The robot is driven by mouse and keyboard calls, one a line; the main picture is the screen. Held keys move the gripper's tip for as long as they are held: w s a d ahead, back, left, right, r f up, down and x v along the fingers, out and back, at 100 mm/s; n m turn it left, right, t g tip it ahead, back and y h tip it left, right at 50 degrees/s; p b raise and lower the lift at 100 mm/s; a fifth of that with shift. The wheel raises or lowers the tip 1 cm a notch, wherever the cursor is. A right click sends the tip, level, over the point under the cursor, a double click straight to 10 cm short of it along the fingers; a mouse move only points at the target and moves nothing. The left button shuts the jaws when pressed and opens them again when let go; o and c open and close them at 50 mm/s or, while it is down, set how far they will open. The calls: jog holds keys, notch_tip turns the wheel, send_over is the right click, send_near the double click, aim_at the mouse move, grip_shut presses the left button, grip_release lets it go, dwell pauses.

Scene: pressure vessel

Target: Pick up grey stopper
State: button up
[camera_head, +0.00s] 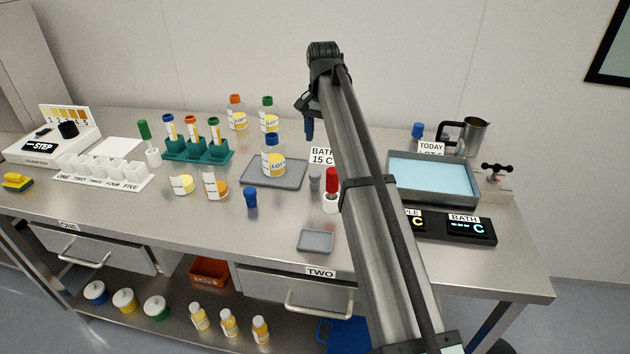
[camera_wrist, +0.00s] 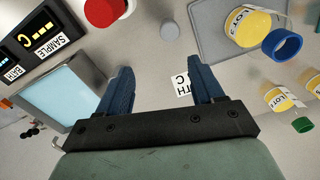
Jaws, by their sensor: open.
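The grey stopper (camera_head: 315,181) stands upright on the steel bench, just left of a red-handled item in a white holder. In the wrist view the grey stopper (camera_wrist: 169,31) is a small round grey top, seen from above, beyond the fingertips. My gripper (camera_head: 309,130) hangs with its fingers down above the back of the bench, behind the stopper and apart from it. In the wrist view my gripper (camera_wrist: 161,80) has its two blue fingers wide apart, with only bare bench and part of a label between them.
The red-handled item (camera_head: 331,185) stands close right of the stopper. A grey tray (camera_head: 257,181) with a blue-capped bottle (camera_head: 273,158) lies to the left. A small grey dish (camera_head: 316,241) is in front. The water bath (camera_head: 432,177) and display box (camera_head: 458,228) are right.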

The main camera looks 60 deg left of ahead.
aim_at(315, 173)
jog(key=f, duration=0.2)
jog(key=s+f, duration=0.1)
jog(key=f, duration=0.5)
jog(key=shift+s+a+f, duration=0.15)
jog(key=shift+a, duration=0.2)
jog(key=shift+a+f, duration=0.2)
jog(key=shift+f, duration=1.2)
jog(key=shift+a+f, duration=0.15)
jog(key=shift+f, duration=1.25)
jog(key=shift+c, duration=0.5)
jog(key=c, duration=1)
jog(key=shift+r, duration=0.15)
